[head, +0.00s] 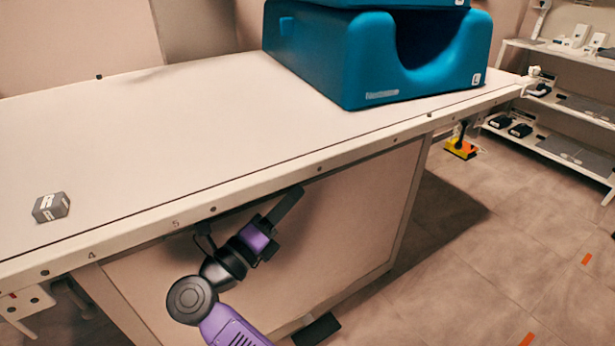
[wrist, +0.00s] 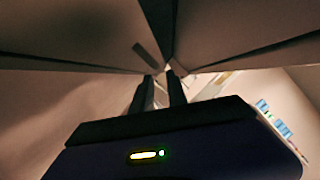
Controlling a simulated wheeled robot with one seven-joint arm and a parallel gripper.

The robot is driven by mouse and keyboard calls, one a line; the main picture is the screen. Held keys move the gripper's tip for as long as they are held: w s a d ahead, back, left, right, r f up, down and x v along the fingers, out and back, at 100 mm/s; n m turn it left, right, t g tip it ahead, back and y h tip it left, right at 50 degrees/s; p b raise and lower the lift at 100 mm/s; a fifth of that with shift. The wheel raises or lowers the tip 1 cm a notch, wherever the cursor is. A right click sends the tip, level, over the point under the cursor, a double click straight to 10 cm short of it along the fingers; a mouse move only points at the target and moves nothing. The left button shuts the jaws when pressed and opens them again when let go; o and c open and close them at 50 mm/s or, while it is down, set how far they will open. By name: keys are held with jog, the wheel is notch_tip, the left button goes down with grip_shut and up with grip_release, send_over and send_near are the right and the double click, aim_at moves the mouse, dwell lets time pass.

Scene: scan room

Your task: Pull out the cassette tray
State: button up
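My gripper (head: 290,203) is in front of the table's near side, just below the tabletop's front rail. Its fingers point up and to the right in the head view. In the wrist view two dark fingers (wrist: 160,85) show with a gap between them and nothing visible in it. A dark bar (wrist: 147,57) lies beyond the fingertips in the wrist view; I cannot tell whether it is part of the cassette tray. I cannot make out the cassette tray clearly in either view. The table (head: 150,130) has a pale top and a plain side panel (head: 350,220) below.
A teal cushion block (head: 370,60) stands on the table's far end. A grey marker block (head: 51,207) lies at the left of the tabletop. White shelves (head: 560,95) hold items at the right. A yellow object (head: 461,148) is beyond the table.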

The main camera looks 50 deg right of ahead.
jog(key=shift+b+x, duration=0.45)
jog(key=shift+x, duration=3.15)
grip_shut()
